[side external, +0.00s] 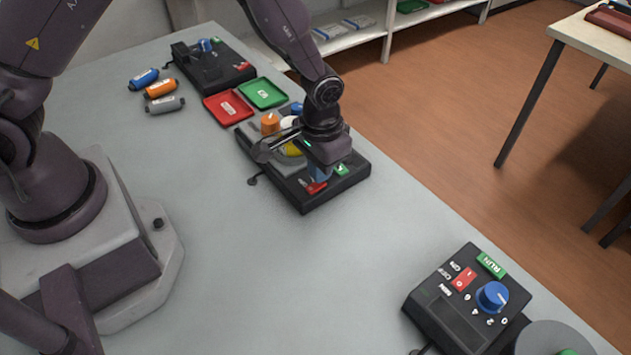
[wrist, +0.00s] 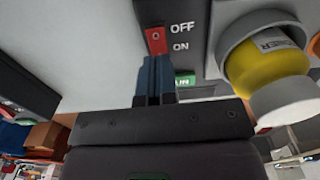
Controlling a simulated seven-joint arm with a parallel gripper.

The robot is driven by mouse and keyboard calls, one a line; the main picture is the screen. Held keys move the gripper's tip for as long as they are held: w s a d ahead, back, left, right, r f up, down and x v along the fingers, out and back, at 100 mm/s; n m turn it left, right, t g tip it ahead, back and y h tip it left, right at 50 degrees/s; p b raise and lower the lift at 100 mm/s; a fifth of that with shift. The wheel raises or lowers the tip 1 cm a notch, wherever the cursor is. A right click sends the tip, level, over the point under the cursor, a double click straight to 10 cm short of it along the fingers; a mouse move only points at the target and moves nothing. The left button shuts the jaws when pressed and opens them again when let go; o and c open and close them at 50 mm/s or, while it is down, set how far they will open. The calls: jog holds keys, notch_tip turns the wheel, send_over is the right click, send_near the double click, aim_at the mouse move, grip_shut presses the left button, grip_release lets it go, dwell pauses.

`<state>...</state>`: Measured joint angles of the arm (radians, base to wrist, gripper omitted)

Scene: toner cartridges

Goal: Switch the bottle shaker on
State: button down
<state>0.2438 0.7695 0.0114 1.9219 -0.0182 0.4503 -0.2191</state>
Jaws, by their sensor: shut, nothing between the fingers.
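My gripper (wrist: 156,60) is shut and empty. Its blue fingertips are right at the ON end of the switch and cover part of it. I cannot tell whether they touch, nor which way the rocker is tilted.
A second dark device with a blue knob (side external: 491,297) stands at the front right. A red tray (side external: 228,107) and a green tray (side external: 262,93) lie behind the shaker. An orange cartridge (side external: 160,88) lies among several cartridges at the back left.

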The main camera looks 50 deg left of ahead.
jog(key=shift+f, duration=0.65)
jog(key=shift+r, duration=3.5)
jog(key=s, duration=0.2)
jog(key=g, duration=0.1)
jog(key=shift+s+a+r+m, duration=0.15)
jog(key=shift+s+a+m, duration=0.15)
jog(key=shift+s+a, duration=0.1)
notch_tip(320, 180, up, 13)
jog(key=t, duration=0.2)
send_over(306, 188)
jog(key=s+a, duration=0.4)
jog(key=s, duration=0.3)
jog(key=s+a+r+t, duration=0.4)
jog(key=s+r, duration=0.4)
jog(key=r, duration=0.2)
jog(key=shift+r+t, duration=0.2)
jog(key=shift+t, duration=0.1)
jog(key=shift+a, duration=0.15)
